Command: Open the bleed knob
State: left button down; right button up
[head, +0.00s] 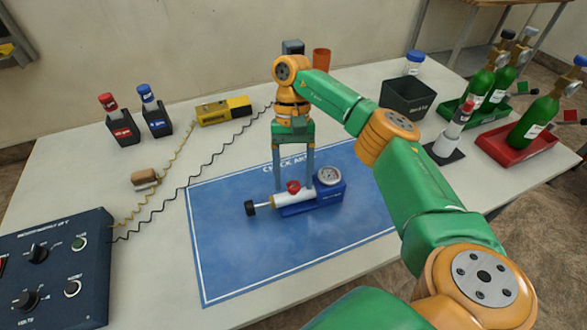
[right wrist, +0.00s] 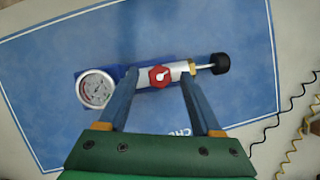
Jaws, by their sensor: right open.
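The red knob (head: 293,187) sits on top of a white cylinder that lies on a blue base block (head: 312,207), on the blue mat. In the right wrist view the red knob (right wrist: 160,76) is lobed and lies between my fingertips. My right gripper (head: 293,180) points down over the device, open, one finger on each side of the red knob. In the right wrist view the gripper (right wrist: 160,80) shows gaps between its fingers and the knob. The device also has a round gauge (right wrist: 96,88) and a black end knob (right wrist: 221,63). My left gripper is not in view.
A blue mat (head: 225,260) covers the table's middle. A dark control box (head: 50,265) stands at left with coiled cables. Behind are red and blue bottles in holders (head: 122,133), a yellow device (head: 224,110) and a dark bin (head: 408,98). Green cylinders (head: 535,118) stand at right.

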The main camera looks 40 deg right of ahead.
jog(key=p+v, duration=0.3)
jog(key=v, duration=0.3)
jog(key=shift+r, duration=0.4)
jog(key=shift+w+d, duration=0.1)
